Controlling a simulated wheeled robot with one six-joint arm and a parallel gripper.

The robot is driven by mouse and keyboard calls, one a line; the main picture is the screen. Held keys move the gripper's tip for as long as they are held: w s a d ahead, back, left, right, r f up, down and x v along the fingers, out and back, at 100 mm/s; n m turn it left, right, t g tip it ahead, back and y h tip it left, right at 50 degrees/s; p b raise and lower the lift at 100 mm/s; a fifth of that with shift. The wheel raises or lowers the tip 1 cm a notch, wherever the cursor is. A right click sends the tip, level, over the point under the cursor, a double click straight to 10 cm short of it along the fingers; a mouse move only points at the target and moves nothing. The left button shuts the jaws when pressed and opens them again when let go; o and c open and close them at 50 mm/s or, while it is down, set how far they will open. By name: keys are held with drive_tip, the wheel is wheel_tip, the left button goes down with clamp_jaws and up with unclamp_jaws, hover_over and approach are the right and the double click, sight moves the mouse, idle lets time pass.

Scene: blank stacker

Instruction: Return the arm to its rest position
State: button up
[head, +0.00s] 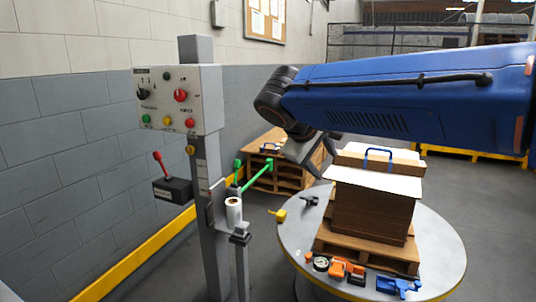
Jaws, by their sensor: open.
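My blue arm reaches in from the right edge in the head view, high over a round grey table. My gripper (308,158) hangs at the arm's left end, pointing down, left of a stack of brown cardboard blanks (372,212). It is open, with nothing seen between its jaws. It looks apart from the stack, though its depth is hard to judge. The finger detail is small and dark.
The stack sits on a small wooden pallet (365,248) on the round table (440,245), with small tools (345,268) in front. A control box (178,100) on a grey post stands left. Grey floor lies between.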

drive_tip(key=s+d+f+m+g+y, duration=0.1)
drive_tip(key=s+d+f+m+g, duration=0.1)
drive_tip(key=s+d+f, duration=0.45)
drive_tip(key=s+d+f+m+y, duration=0.2)
drive_tip(key=s+d+f+m, duration=0.1)
drive_tip(key=s+f, duration=0.4)
drive_tip(key=s+d+f+m+y, duration=0.2)
drive_tip(key=s+d+f, duration=0.3)
drive_tip(key=s, duration=0.8)
wheel_tip(320, 180, down, 4)
drive_tip(key=shift+d+r+m+y, duration=0.2)
drive_tip(key=shift+m+y, duration=0.1)
drive_tip(key=shift+m, duration=0.1)
drive_tip(key=shift+s, duration=0.1)
